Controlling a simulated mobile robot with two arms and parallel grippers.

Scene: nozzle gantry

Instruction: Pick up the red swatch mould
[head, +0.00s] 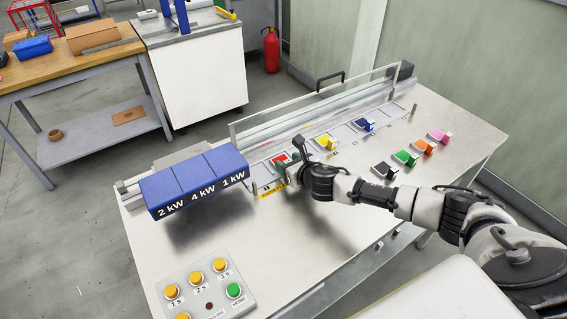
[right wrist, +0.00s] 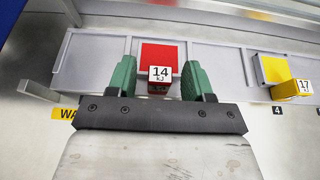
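The red swatch mould (head: 280,158) sits in a tray slot beside the blue blocks in the head view. In the right wrist view the red mould (right wrist: 162,53) has a flat red top and a front block marked "14 kJ". My right gripper (right wrist: 161,82) has green fingers standing one on each side of that block, with a gap on both sides. In the head view my right gripper (head: 289,161) is at the mould and partly covers it. My left gripper is not in view.
A yellow mould (head: 325,142) and a blue mould (head: 364,125) sit farther along the tray row. Black (head: 384,170), green (head: 405,158), orange (head: 424,147) and pink (head: 440,137) moulds stand on the right. Blue blocks (head: 195,180) and a clear panel (head: 315,102) flank the row.

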